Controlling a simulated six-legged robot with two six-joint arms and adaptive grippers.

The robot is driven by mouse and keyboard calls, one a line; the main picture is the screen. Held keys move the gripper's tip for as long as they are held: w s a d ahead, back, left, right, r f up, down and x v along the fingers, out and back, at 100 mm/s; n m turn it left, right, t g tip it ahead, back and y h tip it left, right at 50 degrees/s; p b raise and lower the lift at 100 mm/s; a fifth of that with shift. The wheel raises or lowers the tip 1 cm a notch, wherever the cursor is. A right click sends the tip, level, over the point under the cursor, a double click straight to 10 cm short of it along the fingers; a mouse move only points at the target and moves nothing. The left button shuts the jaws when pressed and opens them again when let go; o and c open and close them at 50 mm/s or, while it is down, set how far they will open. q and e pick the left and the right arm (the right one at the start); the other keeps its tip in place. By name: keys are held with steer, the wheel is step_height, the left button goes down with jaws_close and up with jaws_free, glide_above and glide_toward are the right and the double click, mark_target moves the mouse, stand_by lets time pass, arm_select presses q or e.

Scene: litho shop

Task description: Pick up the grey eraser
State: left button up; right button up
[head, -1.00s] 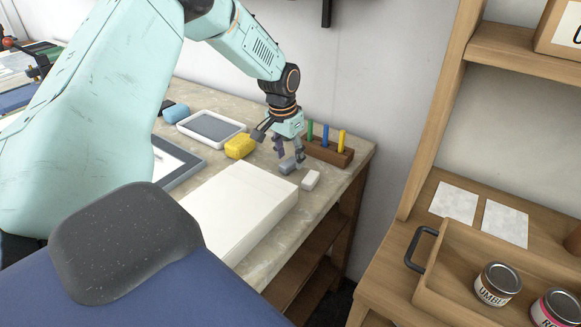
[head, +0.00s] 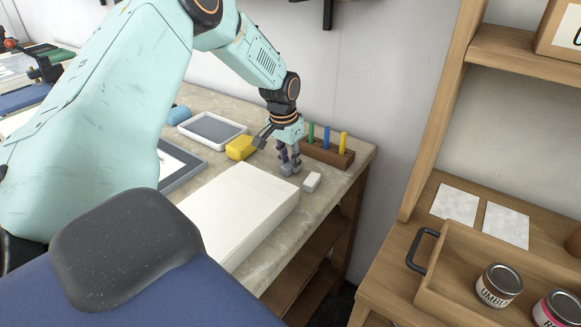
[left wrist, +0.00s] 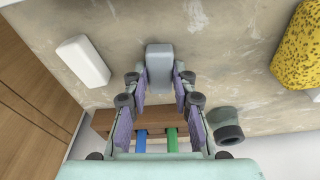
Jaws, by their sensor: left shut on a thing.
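The grey eraser (left wrist: 159,62) is a small rounded block between the fingertips of my left gripper (left wrist: 160,80) in the left wrist view. In the head view my left gripper (head: 289,170) points down at the counter, shut on the eraser, and its fingers hide most of the eraser. Whether the eraser touches the counter I cannot tell. A white eraser-like block (head: 312,182) lies close by to the right, apart from the gripper; it also shows in the left wrist view (left wrist: 83,61). My right gripper is not in view.
A wooden holder (head: 327,152) with coloured sticks stands just behind the gripper. A yellow sponge (head: 240,148) lies to the left, with a white tray (head: 211,130) beyond it. A thick white stack (head: 238,205) lies in front. The counter's right edge is close.

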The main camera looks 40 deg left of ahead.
mark_target(290, 164)
arm_select(q)
jaws_close()
step_height(290, 164, up, 10)
steer(key=p, duration=0.1)
steer(key=shift+p, duration=0.3)
